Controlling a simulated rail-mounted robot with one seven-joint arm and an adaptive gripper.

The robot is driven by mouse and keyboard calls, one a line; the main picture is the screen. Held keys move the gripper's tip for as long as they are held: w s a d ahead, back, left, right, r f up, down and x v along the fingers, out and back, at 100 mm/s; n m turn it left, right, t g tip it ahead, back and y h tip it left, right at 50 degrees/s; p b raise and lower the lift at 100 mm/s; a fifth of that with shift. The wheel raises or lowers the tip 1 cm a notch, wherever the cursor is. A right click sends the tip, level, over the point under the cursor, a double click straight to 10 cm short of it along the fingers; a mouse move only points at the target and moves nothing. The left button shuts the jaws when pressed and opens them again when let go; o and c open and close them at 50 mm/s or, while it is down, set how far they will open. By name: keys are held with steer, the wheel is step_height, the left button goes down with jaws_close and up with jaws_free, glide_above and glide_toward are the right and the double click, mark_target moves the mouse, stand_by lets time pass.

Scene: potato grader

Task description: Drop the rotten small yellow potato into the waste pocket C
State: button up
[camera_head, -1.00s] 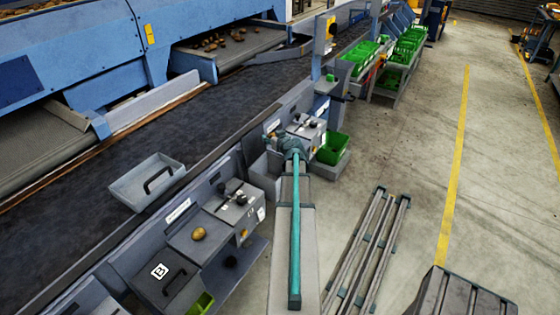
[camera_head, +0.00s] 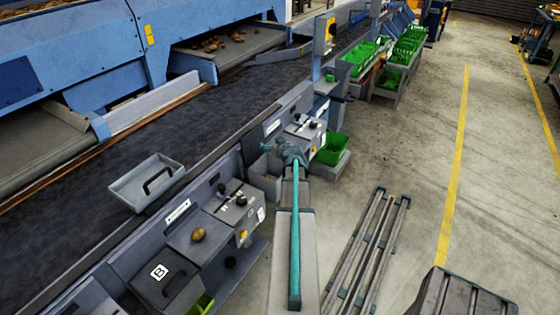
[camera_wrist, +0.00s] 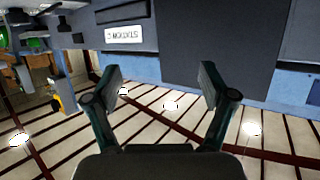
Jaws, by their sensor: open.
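My gripper (camera_wrist: 160,80) is open, with nothing between its fingers in the wrist view. In the head view my gripper (camera_head: 287,153) is small, beside the farther sorting station. An upside-down station C sign (camera_wrist: 124,34) shows ahead of the fingers in the wrist view. A grey open pocket (camera_head: 265,172) stands at the left of the gripper in the head view; its letter and inside cannot be read. A yellow-brown potato (camera_head: 199,235) lies on the nearer station's grey tray. I cannot tell whether it is the rotten one.
A lidded box marked B (camera_head: 165,288) stands at the near station. A green crate (camera_head: 333,149) is right of the gripper. Metal rails (camera_head: 370,250) lie on the floor at right.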

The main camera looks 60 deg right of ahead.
steer(key=v, duration=1.2)
stand_by(0.4)
